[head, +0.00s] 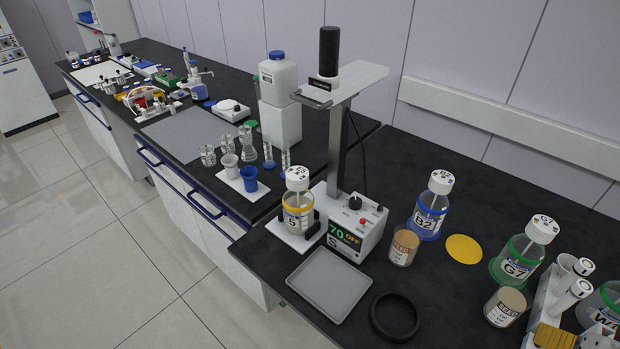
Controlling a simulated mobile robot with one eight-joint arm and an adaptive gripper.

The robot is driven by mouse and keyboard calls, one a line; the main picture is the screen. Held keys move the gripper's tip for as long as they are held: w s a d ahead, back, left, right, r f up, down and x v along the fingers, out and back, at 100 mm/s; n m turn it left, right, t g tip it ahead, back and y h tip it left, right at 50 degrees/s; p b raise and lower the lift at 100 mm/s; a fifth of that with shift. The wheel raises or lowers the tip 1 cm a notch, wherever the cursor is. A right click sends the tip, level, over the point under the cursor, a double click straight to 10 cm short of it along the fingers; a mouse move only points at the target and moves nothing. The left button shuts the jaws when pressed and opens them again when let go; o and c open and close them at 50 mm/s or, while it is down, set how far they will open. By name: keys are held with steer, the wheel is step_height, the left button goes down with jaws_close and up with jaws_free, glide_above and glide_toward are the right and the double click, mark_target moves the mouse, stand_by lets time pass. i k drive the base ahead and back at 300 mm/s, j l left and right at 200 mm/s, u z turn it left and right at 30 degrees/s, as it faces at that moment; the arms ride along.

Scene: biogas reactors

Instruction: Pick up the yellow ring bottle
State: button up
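The yellow ring bottle (298,213) is a clear bottle with a white cap, a yellow band and a label that seems to read "S". It stands upright at the left side of the stirrer unit (357,225), over its white base plate (288,236). Dark holder parts show beside the bottle. The unit's display reads "70 OFF", and its column with an overhead arm and a black cylinder rises behind the bottle. My gripper is not in view.
A grey tray (328,286) and a black ring (395,316) lie in front of the unit. To the right are a seed jar (403,247), bottle B2 (428,212), a yellow disc (463,249) and bottle G7 (516,260). Cups on a white tray (243,186) stand behind left.

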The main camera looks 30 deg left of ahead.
mark_target(297, 207)
steer(key=u, duration=1.6)
